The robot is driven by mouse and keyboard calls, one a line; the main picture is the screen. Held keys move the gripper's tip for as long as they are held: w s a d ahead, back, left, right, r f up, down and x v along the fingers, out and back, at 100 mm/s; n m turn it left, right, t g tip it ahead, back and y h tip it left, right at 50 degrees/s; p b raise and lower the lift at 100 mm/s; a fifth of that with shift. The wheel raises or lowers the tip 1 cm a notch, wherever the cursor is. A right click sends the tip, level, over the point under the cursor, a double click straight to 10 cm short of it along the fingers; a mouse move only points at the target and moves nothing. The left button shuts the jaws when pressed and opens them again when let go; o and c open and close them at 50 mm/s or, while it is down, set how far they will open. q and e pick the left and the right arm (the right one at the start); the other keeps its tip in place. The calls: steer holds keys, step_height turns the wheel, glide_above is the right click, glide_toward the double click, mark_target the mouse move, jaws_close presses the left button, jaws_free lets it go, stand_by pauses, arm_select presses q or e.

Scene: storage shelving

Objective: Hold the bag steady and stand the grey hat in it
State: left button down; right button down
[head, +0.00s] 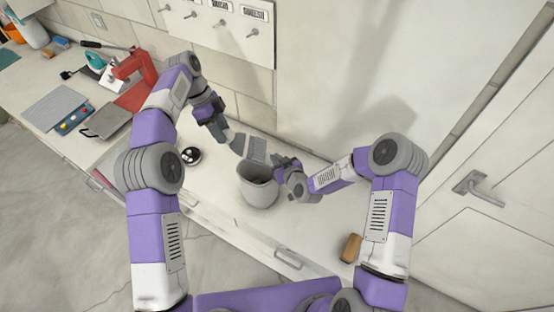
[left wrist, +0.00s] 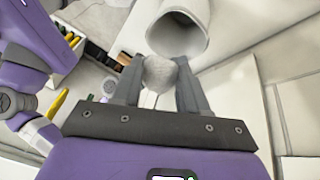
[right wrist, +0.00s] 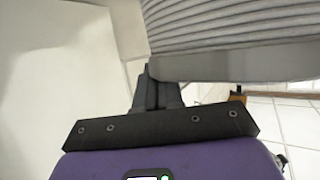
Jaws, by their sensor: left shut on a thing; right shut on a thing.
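The bag (head: 258,192) is a grey open-topped cylinder standing upright on the counter. My left gripper (head: 233,142) is shut on the grey hat (head: 252,149), just behind and above the bag's rim. In the left wrist view the hat (left wrist: 160,74) sits between the fingers, with the bag's opening (left wrist: 178,35) beyond it. My right gripper (head: 284,169) is shut at the right side of the bag's rim. In the right wrist view its closed fingers (right wrist: 152,88) meet the lower edge of a ribbed grey surface with a smooth band. The pinched part is hidden.
A black-and-white round object (head: 190,155) lies left of the bag on the counter (head: 222,202). A brown block (head: 350,247) lies near the front right. A red press (head: 140,75) and a grey pan-like item (head: 108,120) stand farther left. A wall is behind.

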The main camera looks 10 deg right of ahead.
arm_select(q)
step_height(320, 180, down, 10)
steer(key=shift+f, duration=0.2)
stand_by(1.0)
steer(key=c, duration=0.5)
jaws_free()
steer(key=shift+v, duration=3.75)
arm_select(e)
steer(key=c, duration=1.2)
jaws_free()
